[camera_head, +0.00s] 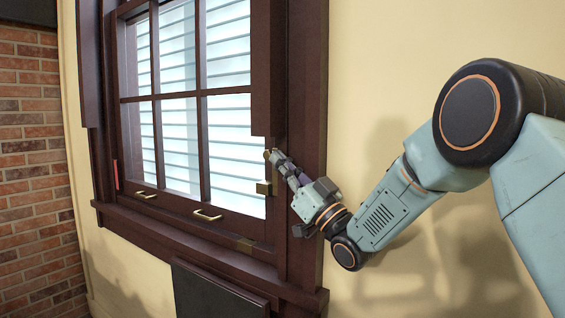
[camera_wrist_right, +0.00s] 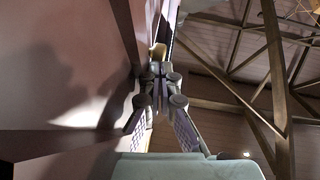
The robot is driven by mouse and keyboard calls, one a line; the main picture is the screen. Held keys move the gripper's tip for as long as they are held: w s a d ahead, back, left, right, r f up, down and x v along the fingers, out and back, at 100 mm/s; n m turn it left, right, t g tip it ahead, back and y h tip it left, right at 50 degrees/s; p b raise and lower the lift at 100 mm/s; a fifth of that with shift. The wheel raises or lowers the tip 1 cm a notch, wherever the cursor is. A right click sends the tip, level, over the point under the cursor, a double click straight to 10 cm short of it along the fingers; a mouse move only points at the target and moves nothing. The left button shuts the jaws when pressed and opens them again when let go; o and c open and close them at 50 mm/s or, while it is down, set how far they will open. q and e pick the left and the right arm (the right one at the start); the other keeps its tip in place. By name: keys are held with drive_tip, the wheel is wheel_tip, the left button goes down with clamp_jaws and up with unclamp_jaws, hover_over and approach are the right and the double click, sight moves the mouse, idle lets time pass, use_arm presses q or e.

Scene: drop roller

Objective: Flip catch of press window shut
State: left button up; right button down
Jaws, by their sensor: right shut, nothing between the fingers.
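The window (camera_head: 205,110) has a dark wood frame and a lower sash with several panes. A small brass piece (camera_head: 267,154) shows at the right side of the sash, at the tip of my right gripper (camera_head: 274,157). A brass block (camera_head: 263,188) sits just below it on the same stile. I cannot tell which is the catch. In the right wrist view the gripper's fingers (camera_wrist_right: 157,70) are together and empty. A brass piece (camera_wrist_right: 158,50) shows just beyond the tips; contact is unclear. My left gripper is out of view.
Two brass handles (camera_head: 208,215) are on the bottom rail. A dark panel (camera_head: 215,292) stands below the sill. A brick wall (camera_head: 35,160) is at left; bare yellow wall is at right.

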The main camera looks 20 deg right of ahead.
drive_tip(key=shift+r+p, duration=0.3)
drive_tip(key=shift+p, duration=0.3)
drive_tip(key=shift+a, duration=0.1)
